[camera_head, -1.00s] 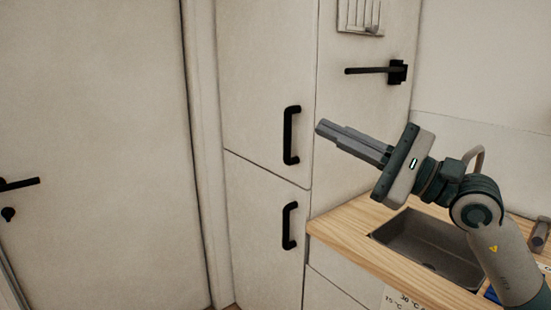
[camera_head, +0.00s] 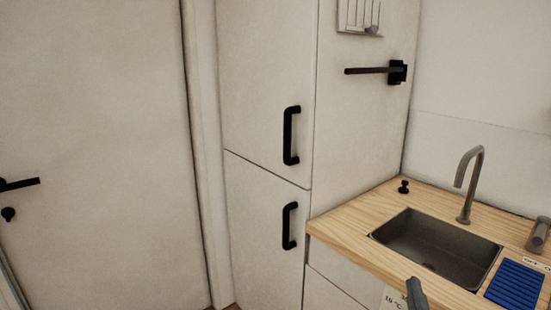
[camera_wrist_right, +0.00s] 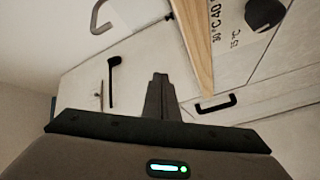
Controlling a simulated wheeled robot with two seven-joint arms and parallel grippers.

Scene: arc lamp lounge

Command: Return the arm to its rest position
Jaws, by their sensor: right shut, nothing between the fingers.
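My right gripper (camera_head: 416,292) shows only as a grey tip at the bottom edge of the head view, in front of the counter's front side. In the right wrist view its two fingers (camera_wrist_right: 159,80) lie together with nothing between them. It looks clear of the counter and touches nothing that I can see. The rest of my right arm is outside the head view. My left gripper is in neither view.
A wooden counter (camera_head: 345,225) holds a dark sink (camera_head: 440,248), a tap (camera_head: 467,185) and a blue rack (camera_head: 516,285). A tall two-door cabinet (camera_head: 265,90) with black handles stands left of it. A black bar (camera_head: 370,70) sticks out from the cabinet's side.

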